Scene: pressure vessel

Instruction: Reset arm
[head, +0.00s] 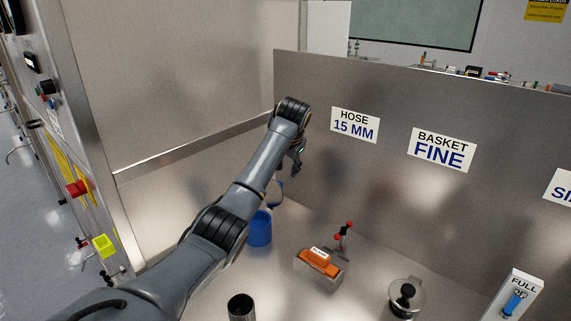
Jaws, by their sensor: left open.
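My left arm reaches in from the lower left across the metal bench. My left gripper (296,163) is at its far end, small and dark, in front of the grey back panel (380,105). It is open and I see nothing between its fingers. It hangs above the bench, up and right of a blue container (260,230) that my arm partly hides. My right gripper is not in the picture.
An orange block in a metal holder (318,264) stands mid-bench, with a red-knobbed fitting (343,236) behind it. A lidded pot (404,298), a dark cup (242,307) and a blue-switched box (514,300) stand at the front. A red knob (76,188) is on the left cabinet.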

